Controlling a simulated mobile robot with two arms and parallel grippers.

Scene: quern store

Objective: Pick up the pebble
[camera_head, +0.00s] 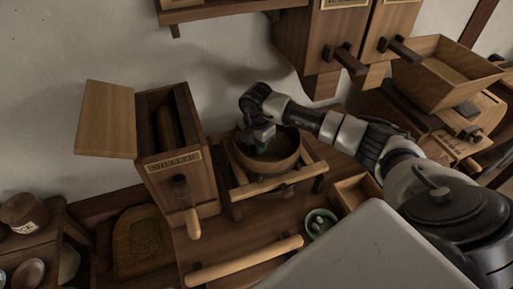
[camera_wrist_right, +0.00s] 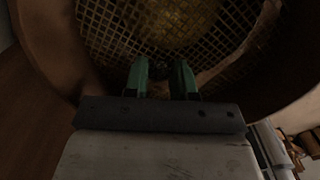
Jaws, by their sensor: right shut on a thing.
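My right gripper (camera_head: 260,142) reaches down into a round wooden sieve (camera_head: 285,164) on a wooden frame. In the right wrist view my gripper (camera_wrist_right: 161,72) has its two green fingers just above the sieve's mesh (camera_wrist_right: 113,40). It is shut on a small dark thing between the fingertips, which looks like the pebble (camera_wrist_right: 161,68); its shape is hard to make out in the dim light. In the head view the gripper and the sieve's wall hide the pebble. My left gripper is not in view.
A box labelled sheller (camera_head: 177,170) with a crank stands left of the sieve. An empty wooden box (camera_head: 355,190) is at right, below my arm. Wooden hoppers hang behind.

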